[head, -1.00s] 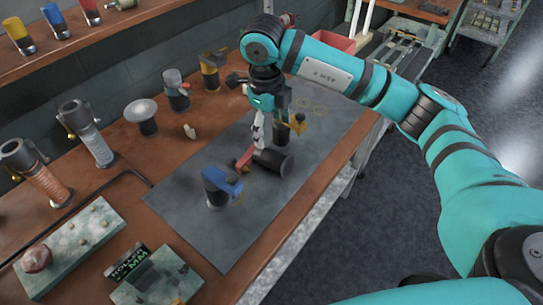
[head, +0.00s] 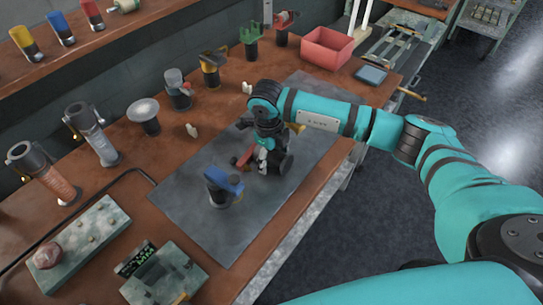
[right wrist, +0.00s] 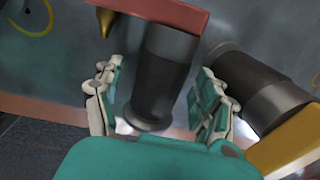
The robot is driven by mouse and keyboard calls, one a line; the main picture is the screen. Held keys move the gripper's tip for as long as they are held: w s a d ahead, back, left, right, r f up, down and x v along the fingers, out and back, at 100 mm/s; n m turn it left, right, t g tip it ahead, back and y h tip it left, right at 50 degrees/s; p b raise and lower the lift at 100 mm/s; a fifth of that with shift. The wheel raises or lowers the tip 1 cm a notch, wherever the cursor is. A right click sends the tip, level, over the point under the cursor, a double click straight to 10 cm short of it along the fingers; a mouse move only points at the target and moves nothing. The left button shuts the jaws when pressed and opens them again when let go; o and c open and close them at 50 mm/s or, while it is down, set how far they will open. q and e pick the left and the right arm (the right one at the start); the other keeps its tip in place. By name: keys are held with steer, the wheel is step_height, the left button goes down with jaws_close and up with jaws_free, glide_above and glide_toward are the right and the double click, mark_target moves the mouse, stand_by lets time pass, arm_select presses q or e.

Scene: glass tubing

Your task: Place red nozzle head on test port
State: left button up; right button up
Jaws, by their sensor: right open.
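The red nozzle head lies on the dark mat, its red part (head: 242,161) to the left and its dark cylinder (head: 286,164) to the right. In the right wrist view its red part (right wrist: 165,12) is at the top, and its dark cylinder (right wrist: 158,75) runs down between my fingers. My right gripper (head: 263,159) is open over it, with a finger on each side of the cylinder (right wrist: 156,92); gaps show on both sides. I cannot tell which fixture is the test port. My left gripper is out of view.
A blue nozzle head (head: 222,187) stands on the mat (head: 225,235). A yellow nozzle head (right wrist: 290,145) with a dark cylinder is close right of my fingers. A red bin (head: 328,48) is at the back.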

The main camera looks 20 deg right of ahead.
jaws_close()
stand_by(0.4)
steer(key=shift+r, duration=0.1)
